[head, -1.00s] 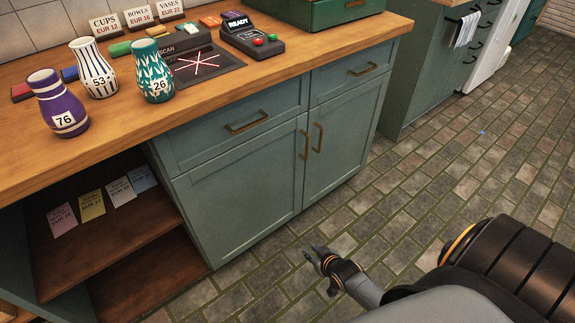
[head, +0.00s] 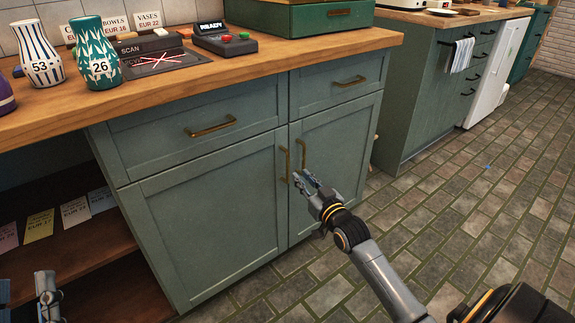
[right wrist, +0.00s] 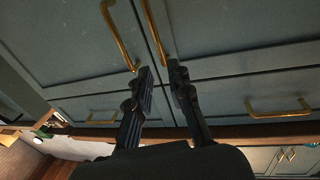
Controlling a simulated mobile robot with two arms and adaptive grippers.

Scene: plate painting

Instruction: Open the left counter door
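The left counter door (head: 205,220) is a grey-green panel, shut, with an upright brass handle (head: 284,165) near its right edge. The right door (head: 340,150) beside it is also shut, with its own brass handle (head: 302,153). My right gripper (head: 306,181) is just in front of the handles, near their lower ends. In the right wrist view, which is upside down, its two dark fingers (right wrist: 162,68) are apart. The left door's handle (right wrist: 156,32) lies beyond the gap between them; I see no grip on it. Part of my left gripper (head: 46,284) shows at the bottom left.
Drawers with brass handles (head: 210,127) sit above the doors. An open shelf (head: 85,250) is at left.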

